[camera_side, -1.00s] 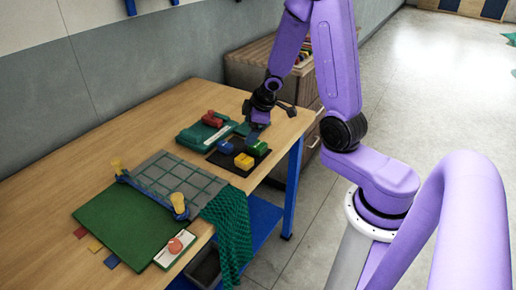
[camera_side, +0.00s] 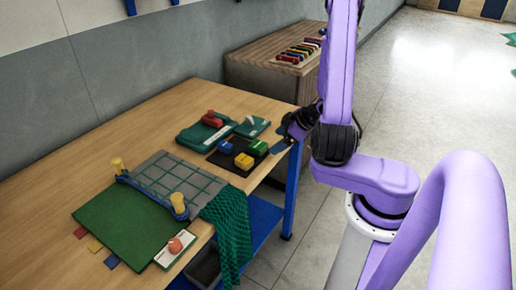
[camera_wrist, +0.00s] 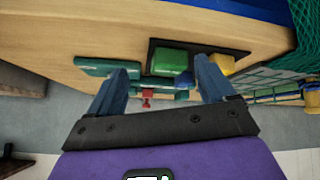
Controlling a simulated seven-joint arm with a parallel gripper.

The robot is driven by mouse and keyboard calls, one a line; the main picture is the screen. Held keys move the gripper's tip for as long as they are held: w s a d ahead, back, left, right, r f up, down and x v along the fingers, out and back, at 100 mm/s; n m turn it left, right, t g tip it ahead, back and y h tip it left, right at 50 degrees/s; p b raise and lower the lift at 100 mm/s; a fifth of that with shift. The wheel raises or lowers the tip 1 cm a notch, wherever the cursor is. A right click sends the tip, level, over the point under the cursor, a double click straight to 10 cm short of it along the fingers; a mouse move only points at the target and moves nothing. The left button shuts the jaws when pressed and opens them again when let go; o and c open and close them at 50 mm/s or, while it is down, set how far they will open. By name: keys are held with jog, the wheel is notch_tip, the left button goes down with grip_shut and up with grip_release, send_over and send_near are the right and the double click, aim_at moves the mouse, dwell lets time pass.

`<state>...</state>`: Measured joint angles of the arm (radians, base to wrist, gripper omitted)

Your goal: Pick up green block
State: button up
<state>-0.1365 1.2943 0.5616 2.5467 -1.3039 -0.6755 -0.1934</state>
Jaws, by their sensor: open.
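The green block (camera_side: 257,148) sits on a black mat (camera_side: 228,163) near the right edge of the wooden table. A yellow block (camera_side: 244,161) and a blue block (camera_side: 225,147) share the mat with it. My gripper (camera_side: 279,148) is just right of the green block, near the table's edge, and apart from it. In the wrist view, the green block (camera_wrist: 170,62) shows beyond the two spread fingers of my gripper (camera_wrist: 165,72), with nothing held between them. The yellow block (camera_wrist: 222,65) is partly hidden by the right finger there.
A green case with a red item (camera_side: 212,119) lies behind the mat. A grey gridded board (camera_side: 165,175), a yellow-knobbed holder, a green mat (camera_side: 120,225) and a hanging net (camera_side: 230,225) are in front. A wooden cabinet (camera_side: 262,75) stands behind the table.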

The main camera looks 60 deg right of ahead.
aim_at(257, 144)
jog(key=s+a+r+m+t+h, duration=0.1)
jog(key=s+m+t, duration=0.1)
jog(key=s+t, duration=0.15)
jog(key=s+a+r+m+t, duration=0.2)
jog(key=s, duration=0.3)
jog(key=shift+d+x, duration=0.15)
jog(key=shift+x, duration=4.2)
jog(key=shift+d+x, duration=0.2)
jog(key=shift+x, duration=4.15)
jog(key=shift+s, duration=0.1)
jog(key=c, duration=1.1)
jog(key=shift+r, duration=0.1)
jog(key=shift+r, duration=4.85)
